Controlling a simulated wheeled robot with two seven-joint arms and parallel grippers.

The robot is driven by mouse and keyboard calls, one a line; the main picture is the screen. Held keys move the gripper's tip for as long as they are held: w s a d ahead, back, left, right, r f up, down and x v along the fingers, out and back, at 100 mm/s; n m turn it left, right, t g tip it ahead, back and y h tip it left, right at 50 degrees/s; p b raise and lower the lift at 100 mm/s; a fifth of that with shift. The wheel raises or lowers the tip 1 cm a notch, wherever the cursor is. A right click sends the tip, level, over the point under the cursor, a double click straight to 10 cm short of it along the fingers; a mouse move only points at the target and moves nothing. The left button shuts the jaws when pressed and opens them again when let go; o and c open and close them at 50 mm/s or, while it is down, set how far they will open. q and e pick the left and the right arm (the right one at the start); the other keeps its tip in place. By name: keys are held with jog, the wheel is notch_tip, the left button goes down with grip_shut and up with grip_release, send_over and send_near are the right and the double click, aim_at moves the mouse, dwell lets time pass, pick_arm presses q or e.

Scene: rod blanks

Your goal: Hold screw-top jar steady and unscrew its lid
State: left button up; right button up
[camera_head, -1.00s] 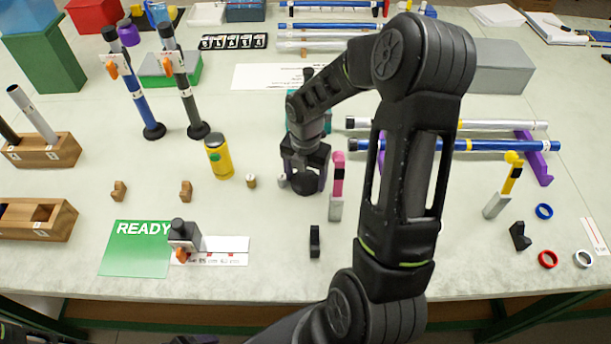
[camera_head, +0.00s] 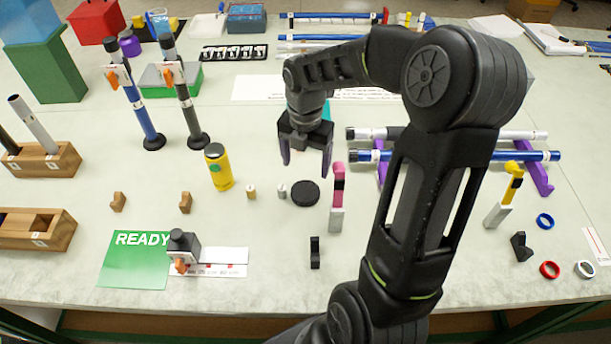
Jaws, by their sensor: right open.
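A yellow cylindrical container (camera_head: 219,170) with a dark top stands upright left of centre; I cannot tell whether it is the screw-top jar. A round black disc (camera_head: 305,193), which looks like a lid, lies flat on the table right of it. My right gripper (camera_head: 306,168) hangs just behind and above the disc, fingers pointing down and spread apart, with nothing between them. A teal thing (camera_head: 327,111) is mostly hidden behind my right wrist, so its shape is unclear. My left gripper is out of view.
Small tan and grey pegs (camera_head: 251,192) stand left of the disc, a pink-and-grey piece (camera_head: 337,197) right of it. A black block (camera_head: 315,253) stands in front. Blue and silver rods (camera_head: 456,155) lie on purple supports to the right. A green READY card (camera_head: 137,259) lies front left.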

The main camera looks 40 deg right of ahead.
notch_tip(320, 180, up, 2)
jog(key=shift+r, duration=0.1)
jog(key=shift+a, duration=0.1)
dwell(0.9)
